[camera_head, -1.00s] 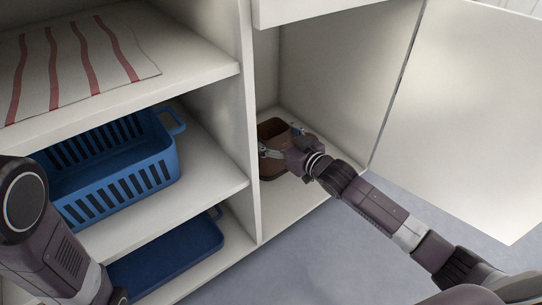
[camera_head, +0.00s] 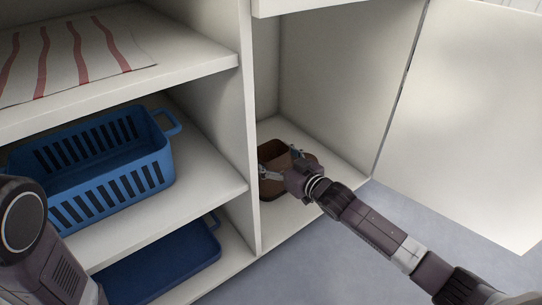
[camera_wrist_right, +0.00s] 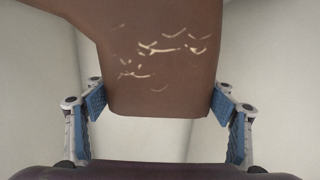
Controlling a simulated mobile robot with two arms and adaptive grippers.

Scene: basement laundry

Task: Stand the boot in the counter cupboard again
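The brown boot (camera_head: 272,153) is upright inside the counter cupboard (camera_head: 340,75), close to its left wall, with its open top facing up. My right gripper (camera_head: 281,163) reaches in from the right with one finger on each side of the boot. In the right wrist view the boot (camera_wrist_right: 160,70) fills the space between the blue finger pads, which appear to touch its sides. It carries pale curved marks there. I cannot tell whether its sole touches the cupboard floor (camera_head: 297,217). My left arm shows at the lower left, but its gripper is out of view.
The cupboard door (camera_head: 465,120) stands open at the right. Left of the divider (camera_head: 248,130) are open shelves with a striped cloth (camera_head: 75,55), a blue basket (camera_head: 125,170) and a dark blue tray (camera_head: 165,262). The cupboard floor right of the boot is clear.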

